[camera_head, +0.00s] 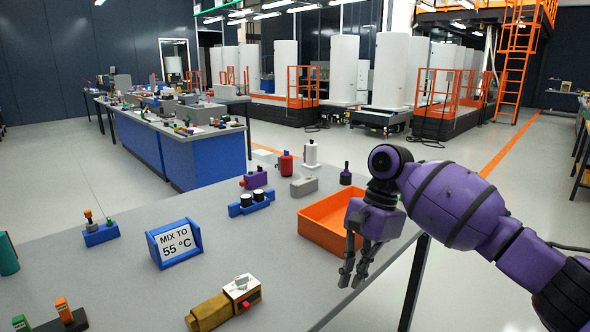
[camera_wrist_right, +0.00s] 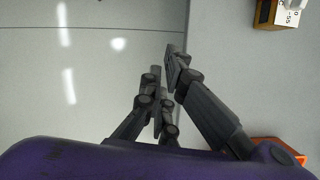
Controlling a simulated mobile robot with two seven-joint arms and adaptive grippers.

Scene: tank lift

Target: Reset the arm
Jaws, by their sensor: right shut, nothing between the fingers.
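My right arm is purple and comes in from the right in the head view. My right gripper (camera_head: 354,276) points down at the table's near right edge, just in front of the orange tray. It is shut and empty. In the right wrist view its dark fingers (camera_wrist_right: 164,72) show beside the table edge, with floor to their left. My left arm and gripper do not show in either view.
The orange tray (camera_head: 329,243) is partly hidden by my right gripper. A yellow-brown device (camera_head: 224,304), a "MIX TO 55 °C" sign (camera_head: 174,243), a blue holder (camera_head: 251,204) and a grey block (camera_head: 304,187) stand on the grey table (camera_head: 120,280). Open floor lies right of the table.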

